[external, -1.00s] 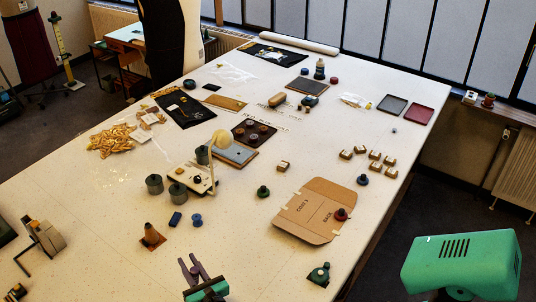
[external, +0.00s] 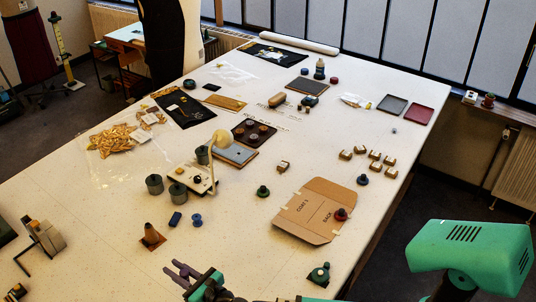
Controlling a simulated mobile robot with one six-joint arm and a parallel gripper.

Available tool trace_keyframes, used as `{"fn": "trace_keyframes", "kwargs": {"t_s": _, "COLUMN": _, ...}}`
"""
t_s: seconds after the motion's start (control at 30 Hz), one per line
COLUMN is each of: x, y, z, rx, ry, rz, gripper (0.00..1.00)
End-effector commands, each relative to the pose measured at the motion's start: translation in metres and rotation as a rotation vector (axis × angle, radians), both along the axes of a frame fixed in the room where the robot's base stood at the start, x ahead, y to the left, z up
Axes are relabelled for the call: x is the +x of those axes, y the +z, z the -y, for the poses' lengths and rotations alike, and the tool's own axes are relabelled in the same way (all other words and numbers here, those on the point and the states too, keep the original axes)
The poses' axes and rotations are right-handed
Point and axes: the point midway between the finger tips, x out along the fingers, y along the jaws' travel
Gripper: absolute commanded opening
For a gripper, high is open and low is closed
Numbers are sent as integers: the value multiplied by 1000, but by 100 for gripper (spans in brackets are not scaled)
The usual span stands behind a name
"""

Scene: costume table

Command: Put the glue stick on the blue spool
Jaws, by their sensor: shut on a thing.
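A small blue spool (external: 197,220) stands upright on the near left part of the table, just right of a dark blue block (external: 175,219). My gripper (external: 176,270) is at the table's near edge, below the spool in the picture and apart from it. Its dark fingers point up and left. I cannot pick out the glue stick for certain anywhere.
A brown cone (external: 152,236) stands left of the spool. A cardboard piece (external: 313,211) lies to the right. The table between my gripper and the spool is clear.

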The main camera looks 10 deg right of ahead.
Motion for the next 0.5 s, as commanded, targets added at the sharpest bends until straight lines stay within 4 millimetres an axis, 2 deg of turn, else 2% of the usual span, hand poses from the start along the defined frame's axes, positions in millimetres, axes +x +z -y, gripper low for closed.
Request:
{"fn": "trace_keyframes", "kwargs": {"t_s": 0.03, "x": 8, "y": 7, "z": 6, "rx": -5, "ry": 9, "rz": -2, "gripper": 0}}
{"fn": "trace_keyframes", "kwargs": {"t_s": 0.27, "x": 42, "y": 14, "z": 27, "rx": -19, "ry": 40, "rz": -6, "gripper": 0}}
{"fn": "trace_keyframes", "kwargs": {"t_s": 0.5, "x": 83, "y": 23, "z": 59, "rx": -33, "ry": 24, "rz": -9, "gripper": 0}}
